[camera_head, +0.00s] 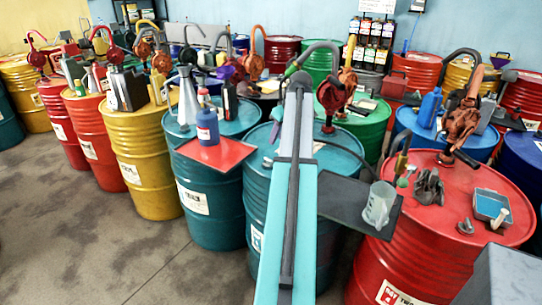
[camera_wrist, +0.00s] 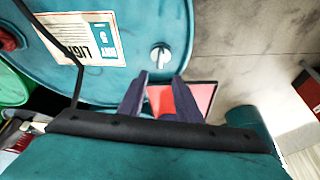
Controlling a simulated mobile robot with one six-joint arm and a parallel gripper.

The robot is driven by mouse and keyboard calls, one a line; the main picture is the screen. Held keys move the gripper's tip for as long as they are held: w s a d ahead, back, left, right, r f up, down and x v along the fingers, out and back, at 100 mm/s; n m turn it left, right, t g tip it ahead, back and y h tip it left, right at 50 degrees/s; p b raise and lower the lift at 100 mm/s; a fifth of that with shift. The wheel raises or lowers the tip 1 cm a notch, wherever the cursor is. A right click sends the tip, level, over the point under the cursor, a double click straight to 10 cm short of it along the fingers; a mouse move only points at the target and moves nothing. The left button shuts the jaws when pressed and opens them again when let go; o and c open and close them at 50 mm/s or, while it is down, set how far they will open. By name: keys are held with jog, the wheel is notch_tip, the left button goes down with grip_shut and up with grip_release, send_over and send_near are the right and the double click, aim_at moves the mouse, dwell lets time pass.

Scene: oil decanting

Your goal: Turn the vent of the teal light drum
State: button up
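The teal drum's top (camera_wrist: 190,15) fills the upper left of the wrist view, with a white paper label (camera_wrist: 97,38) reading "LIG…", its end cut off. The vent (camera_wrist: 160,56), a small pale round cap with a raised grip, sits near the drum's edge. My gripper (camera_wrist: 157,80) is open; its two dark fingers are apart and point toward the vent, with nothing between them. I cannot tell how high they are above it.
A red tray (camera_head: 214,153) with a blue bottle (camera_head: 207,127) juts from the left teal drum. A red tray (camera_wrist: 195,98) also shows behind the fingers. A dark tray with a clear jug (camera_head: 379,204) is right of my arm. Hand pumps and hoses crowd the drum tops. Floor (camera_head: 100,240) is clear at left.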

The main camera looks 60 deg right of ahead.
aim_at(270, 159)
jog(key=shift+p+x, duration=1.25)
jog(key=shift+x, duration=5.1)
jog(key=shift+a, duration=0.1)
